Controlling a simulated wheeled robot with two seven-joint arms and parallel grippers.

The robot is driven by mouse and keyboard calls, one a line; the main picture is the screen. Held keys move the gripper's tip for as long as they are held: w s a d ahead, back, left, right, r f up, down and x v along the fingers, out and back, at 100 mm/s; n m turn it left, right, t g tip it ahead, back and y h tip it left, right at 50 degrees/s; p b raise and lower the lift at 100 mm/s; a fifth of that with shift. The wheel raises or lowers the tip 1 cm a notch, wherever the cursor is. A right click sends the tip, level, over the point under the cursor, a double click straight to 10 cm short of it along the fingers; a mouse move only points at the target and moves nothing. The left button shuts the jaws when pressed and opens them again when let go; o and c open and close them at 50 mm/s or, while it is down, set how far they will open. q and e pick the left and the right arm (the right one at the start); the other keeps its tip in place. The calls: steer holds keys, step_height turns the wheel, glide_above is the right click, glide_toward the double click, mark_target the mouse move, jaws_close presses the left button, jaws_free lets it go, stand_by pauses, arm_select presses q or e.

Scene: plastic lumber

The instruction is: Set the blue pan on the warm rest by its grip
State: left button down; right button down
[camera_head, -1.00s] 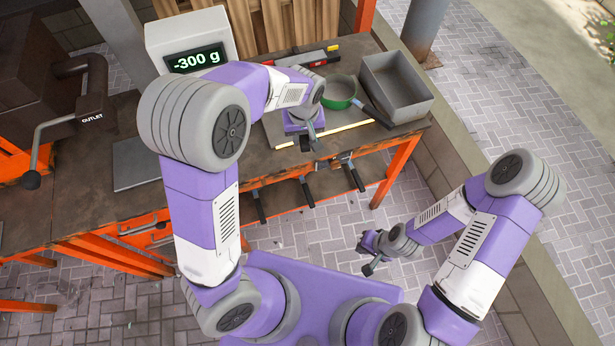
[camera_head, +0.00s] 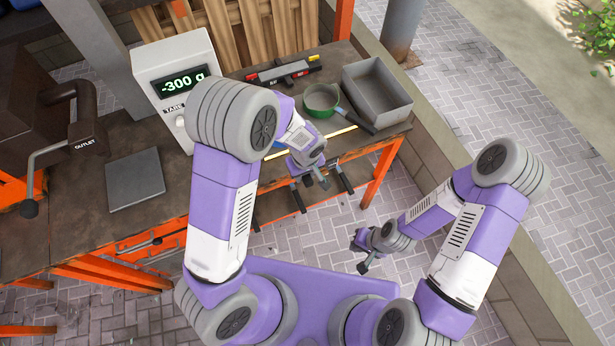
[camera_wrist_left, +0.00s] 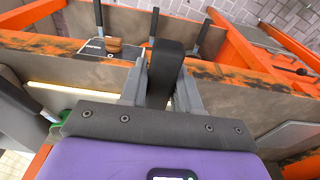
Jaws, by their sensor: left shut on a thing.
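My left gripper (camera_head: 318,180) is at the front edge of the bench in the head view. In the left wrist view its fingers (camera_wrist_left: 162,88) are shut on a thick black grip (camera_wrist_left: 165,68). I cannot make out what body this grip belongs to; no blue pan body shows clearly. A green pan (camera_head: 320,103) with a blue-and-dark handle lies on the bench near the grey bin. I cannot tell for sure which thing is the warm rest; a glowing yellow strip (camera_head: 342,132) lies near the front edge. My right gripper (camera_head: 362,252) hangs clear of the bench; its jaw opening is unclear.
A scale (camera_head: 180,80) reading -300 g stands at the back, with a grey plate (camera_head: 135,180) to its left. A grey bin (camera_head: 377,92) sits at the bench's right end. Red-and-yellow-ended bars (camera_head: 283,72) lie at the back. Black bars stick out below the front edge.

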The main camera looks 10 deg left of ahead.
arm_select(q)
steer(key=w+a, duration=0.1)
steer(key=w+a+p, duration=0.1)
steer(key=w, duration=0.1)
steer(key=w+a+f, duration=0.1)
steer(key=w, duration=0.1)
steer(key=shift+a, duration=0.15)
steer(key=shift+w+a+f, duration=0.1)
steer(key=shift+f, duration=0.25)
steer(key=shift+f+b, duration=1.05)
steer(key=shift+b, duration=0.05)
steer(key=c, duration=0.7)
jaws_free()
steer(key=r, duration=0.5)
steer(key=s+r, duration=0.1)
steer(key=r, duration=0.1)
steer(key=shift+d+r, duration=0.25)
